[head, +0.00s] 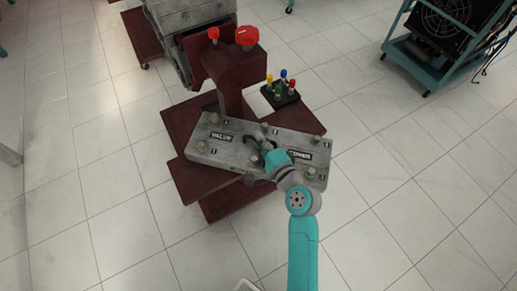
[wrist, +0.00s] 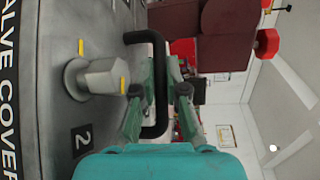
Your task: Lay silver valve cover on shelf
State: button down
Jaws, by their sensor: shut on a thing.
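The silver valve cover (head: 232,153) is a long grey slab with bolts, numbers and black "VALVE" and "COVER" labels. It lies across the front of a dark red stand, above its flat shelf surfaces (head: 188,182). I cannot tell whether it touches a shelf or hangs just above. My gripper (head: 266,154) is shut on the black handle at the middle of the cover. The wrist view shows the green fingers (wrist: 158,97) on both sides of the handle (wrist: 160,42), beside a hex bolt (wrist: 100,79). The shelf under the cover is mostly hidden.
The stand's dark red post (head: 230,98) rises behind the cover, with red knobs (head: 246,36) on top. A small black block (head: 281,97) with coloured knobs sits behind right. A grey cabinet (head: 190,15) stands behind. A teal cart (head: 440,55) is far right. Tiled floor is clear on both sides.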

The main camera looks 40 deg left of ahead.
jog(key=shift+f, duration=2.7)
jog(key=c, duration=1.2)
grip_release()
jog(key=shift+f, duration=0.2)
jog(key=shift+d+r, duration=0.1)
jog(key=shift+r, duration=0.05)
